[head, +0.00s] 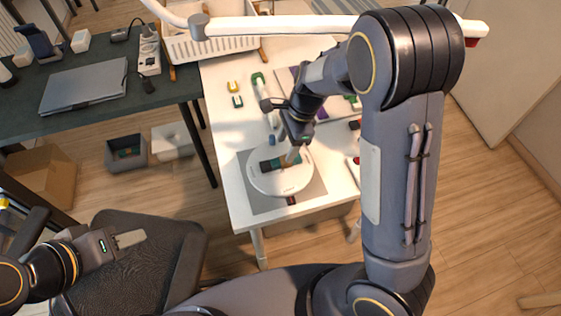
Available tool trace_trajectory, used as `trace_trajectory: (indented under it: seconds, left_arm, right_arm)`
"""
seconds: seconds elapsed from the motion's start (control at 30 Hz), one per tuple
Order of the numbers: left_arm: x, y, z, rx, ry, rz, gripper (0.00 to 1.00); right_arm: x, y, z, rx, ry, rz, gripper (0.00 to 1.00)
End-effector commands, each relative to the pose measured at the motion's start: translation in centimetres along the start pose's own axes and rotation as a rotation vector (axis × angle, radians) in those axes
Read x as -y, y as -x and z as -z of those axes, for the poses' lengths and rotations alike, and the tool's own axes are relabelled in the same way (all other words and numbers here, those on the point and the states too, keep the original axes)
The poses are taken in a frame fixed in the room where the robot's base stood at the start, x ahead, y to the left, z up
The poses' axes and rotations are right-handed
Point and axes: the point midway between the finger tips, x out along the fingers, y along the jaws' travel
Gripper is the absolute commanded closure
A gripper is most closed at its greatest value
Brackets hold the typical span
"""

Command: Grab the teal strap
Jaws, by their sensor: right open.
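A round white disc (265,184) lies on a grey mat (312,190) on the white table. A short band of teal (283,162) and brown lies across the disc's middle; I take the teal part for the teal strap. My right gripper (291,157) is open, pointing down at the right end of this band, and its fingers hide part of it. I cannot tell whether they touch the strap. My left gripper (130,238) is away from the table, over the dark chair at lower left. Its fingers look like one pale block, so its opening is unclear.
A dark red piece (291,200) shows at the disc's front edge. Yellow (233,87) and green (237,101) clips lie at the table's back left. A white lamp arm (280,26) crosses above the back. A chair (150,265) stands at lower left.

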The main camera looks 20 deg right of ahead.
Motion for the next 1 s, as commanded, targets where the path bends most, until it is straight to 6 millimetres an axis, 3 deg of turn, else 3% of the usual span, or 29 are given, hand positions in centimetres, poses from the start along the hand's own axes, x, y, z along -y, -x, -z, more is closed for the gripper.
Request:
trace_trajectory:
  seconds: [0.3,0.63,1.0]
  left_arm:
    - [0.0,0.0,0.0,0.000,0.000,0.000,0.61]
    - [0.0,0.0,0.0,0.000,0.000,0.000,0.61]
    - [0.0,0.0,0.0,0.000,0.000,0.000,0.61]
  right_arm:
    - [-0.5,-4.5,0.0,-0.001,0.000,-0.003,0.45]
    - [-0.4,-5.2,0.0,0.001,0.002,0.000,0.45]
    - [-0.4,-5.2,0.0,0.001,0.002,0.000,0.93]
